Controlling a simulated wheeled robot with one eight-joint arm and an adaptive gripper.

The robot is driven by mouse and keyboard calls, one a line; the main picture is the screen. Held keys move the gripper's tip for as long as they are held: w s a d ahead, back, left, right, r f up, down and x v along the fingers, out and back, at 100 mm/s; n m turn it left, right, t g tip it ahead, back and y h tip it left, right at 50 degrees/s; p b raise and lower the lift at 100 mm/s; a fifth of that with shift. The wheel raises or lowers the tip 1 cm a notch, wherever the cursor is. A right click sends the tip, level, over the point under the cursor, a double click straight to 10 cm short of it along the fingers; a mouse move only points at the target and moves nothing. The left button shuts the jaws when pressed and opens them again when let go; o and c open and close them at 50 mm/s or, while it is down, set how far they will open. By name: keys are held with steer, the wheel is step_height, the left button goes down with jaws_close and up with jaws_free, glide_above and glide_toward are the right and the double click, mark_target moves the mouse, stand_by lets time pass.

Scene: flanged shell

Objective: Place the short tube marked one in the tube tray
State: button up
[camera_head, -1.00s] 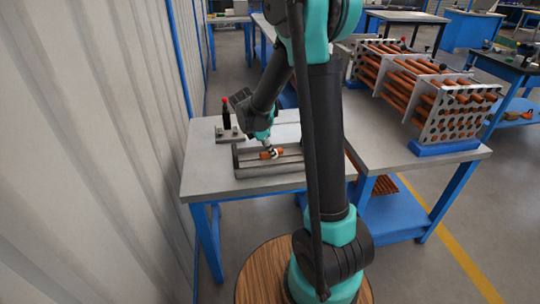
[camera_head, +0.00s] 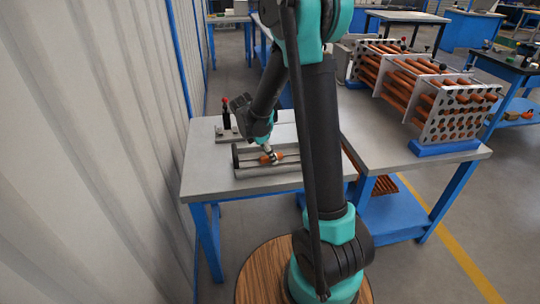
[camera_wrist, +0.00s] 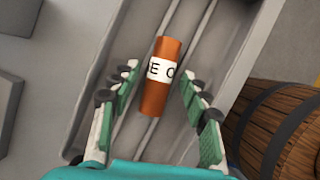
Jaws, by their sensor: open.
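The short tube (camera_wrist: 161,80) is copper-orange with a white label band; only the letters "E O" show in the wrist view. It lies in the grooved grey tube tray (camera_wrist: 215,50), along its length. The tray (camera_head: 245,162) stands on the near table in the head view, with the orange tube (camera_head: 270,158) in it. My gripper (camera_wrist: 155,85) is open, its green-padded fingers on either side of the tube with gaps showing between. In the head view my gripper (camera_head: 271,154) is over the tube, and the tips are too small to make out.
A rack of long copper tubes (camera_head: 425,95) stands on the table at right. A corrugated wall (camera_head: 110,150) runs along the left. The table's front left is clear.

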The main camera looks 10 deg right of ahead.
steer(key=v, duration=1.1)
steer(key=s+d+f+m+t+y, duration=0.1)
steer(key=s+d+f+m, duration=0.1)
steer(key=s+m, duration=0.5)
steer(key=s+d+f+m+t+y, duration=0.1)
steer(key=s+d+f+m, duration=0.2)
steer(key=s+m, duration=0.4)
steer(key=s+d+f+m+t+y, duration=0.1)
steer(key=s+d+f+m+y, duration=0.1)
steer(key=s+m, duration=0.4)
steer(key=shift+s+d+f+m, duration=0.4)
steer(key=shift+s, duration=0.1)
steer(key=shift+c, duration=0.5)
